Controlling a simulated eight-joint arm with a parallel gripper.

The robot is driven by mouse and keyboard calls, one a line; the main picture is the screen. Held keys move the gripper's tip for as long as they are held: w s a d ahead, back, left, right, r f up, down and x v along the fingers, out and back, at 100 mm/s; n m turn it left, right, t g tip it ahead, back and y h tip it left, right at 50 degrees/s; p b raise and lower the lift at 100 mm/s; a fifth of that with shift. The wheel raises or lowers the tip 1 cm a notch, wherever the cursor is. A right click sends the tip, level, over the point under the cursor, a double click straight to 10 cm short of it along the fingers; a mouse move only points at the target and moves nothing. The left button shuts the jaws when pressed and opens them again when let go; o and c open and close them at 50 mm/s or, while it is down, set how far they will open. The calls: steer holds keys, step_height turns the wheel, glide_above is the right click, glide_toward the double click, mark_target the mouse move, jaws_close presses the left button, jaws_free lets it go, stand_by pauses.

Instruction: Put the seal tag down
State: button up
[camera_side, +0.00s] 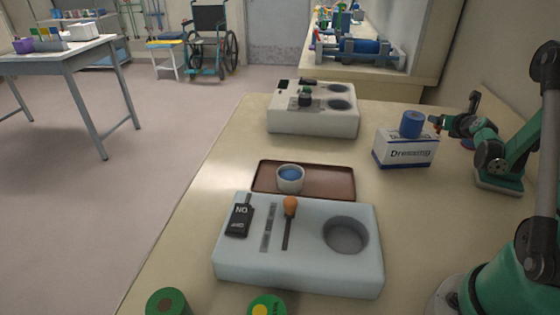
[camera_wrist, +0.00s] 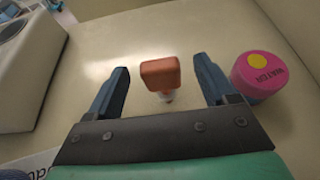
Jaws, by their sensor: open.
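My gripper (camera_wrist: 161,66) is open in the wrist view, with its two dark blue fingers apart. An orange-brown block (camera_wrist: 161,72) on a short pale stem shows between the fingers, with a gap on each side. I cannot tell for sure whether this is the seal tag. In the side view my gripper (camera_side: 442,122) is at the right, close to the dressing box (camera_side: 405,152). A black tag (camera_side: 239,221) with white lettering lies on the pale blue block (camera_side: 300,272); it too could be a tag. Nothing is held.
A blue cylinder (camera_side: 411,124) stands on the dressing box. A pink can marked water (camera_wrist: 258,76) stands right of my fingers. A brown tray (camera_side: 330,180) holds a white cup (camera_side: 290,178). A white holder (camera_side: 315,122) stands behind. Bare table lies between tray and dressing box.

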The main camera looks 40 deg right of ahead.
steer(key=v, duration=0.8)
steer(key=shift+s+a+r, duration=0.1)
steer(key=shift+a, duration=0.1)
steer(key=w+a+r+t+y, duration=0.1)
steer(key=w+a+r+t, duration=0.1)
steer(key=w+a+r+n+t, duration=0.1)
steer(key=w+a+r+t, duration=0.1)
steer(key=a, duration=0.1)
steer(key=shift+w+a+r+y, duration=0.15)
steer(key=shift+r+y, duration=0.05)
steer(key=shift+y, duration=0.2)
steer(key=w+a+n+y, duration=0.1)
steer(key=a+n, duration=0.1)
steer(key=n, duration=0.1)
steer(key=w+a+n+y, duration=0.1)
steer(key=w+a+n, duration=0.1)
steer(key=n, duration=0.1)
steer(key=w+a+r+n+y, duration=0.1)
steer(key=a+n, duration=0.2)
steer(key=shift+w+y, duration=0.15)
steer(key=shift+y, duration=0.15)
steer(key=s+a+n+g+y, duration=0.2)
steer(key=a+n+g, duration=0.1)
steer(key=a+n, duration=0.8)
steer(key=s+a+n+g+y, duration=0.2)
steer(key=a+n, duration=0.9)
steer(key=n, duration=1.1)
steer(key=shift+s+f+n+g, duration=0.15)
steer(key=shift+s+n+g, duration=0.25)
steer(key=shift+g, duration=0.3)
